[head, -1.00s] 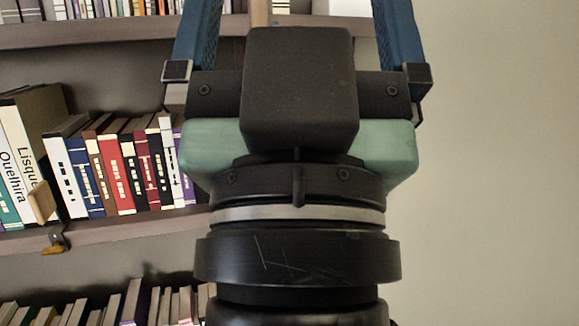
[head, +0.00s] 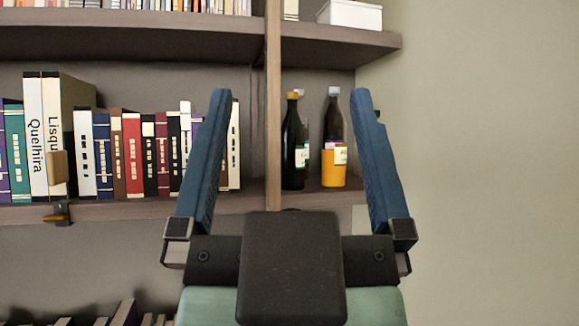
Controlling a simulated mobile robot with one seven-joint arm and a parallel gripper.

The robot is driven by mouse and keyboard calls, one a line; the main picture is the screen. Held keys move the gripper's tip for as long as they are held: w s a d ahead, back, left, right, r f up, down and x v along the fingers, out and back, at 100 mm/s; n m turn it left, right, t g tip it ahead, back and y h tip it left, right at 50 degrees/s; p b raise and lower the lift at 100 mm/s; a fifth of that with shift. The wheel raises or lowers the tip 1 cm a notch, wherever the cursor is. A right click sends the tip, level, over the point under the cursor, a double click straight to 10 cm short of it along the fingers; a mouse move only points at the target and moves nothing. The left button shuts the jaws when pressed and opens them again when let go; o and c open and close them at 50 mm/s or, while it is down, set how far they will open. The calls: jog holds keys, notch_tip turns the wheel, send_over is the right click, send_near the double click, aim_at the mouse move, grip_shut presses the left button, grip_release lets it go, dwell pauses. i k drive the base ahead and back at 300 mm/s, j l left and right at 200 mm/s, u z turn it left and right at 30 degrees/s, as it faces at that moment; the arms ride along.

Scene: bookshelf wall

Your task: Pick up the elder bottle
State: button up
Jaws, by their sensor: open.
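A dark green bottle (head: 293,148) with an orange cap and a pale label stands upright on the shelf (head: 349,190), right of the wooden divider. Right of it stands a brown bottle (head: 334,138) with a pale cap, a white label and an orange lower part. Part of another bottle seems to show between and behind them. The labels are too small to read, so I cannot tell which is elder.
The wooden divider (head: 273,110) stands close left of the bottles. A row of books (head: 132,152) fills the shelf left of it. A white box (head: 349,14) sits on the shelf above. Bare wall lies to the right.

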aim_at(292, 130)
jog(key=i+z, duration=0.3)
jog(key=i, duration=0.35)
jog(key=i+j+z, duration=0.3)
jog(key=i, duration=0.3)
jog(key=i+j, duration=0.3)
jog(key=i+j+z, duration=0.05)
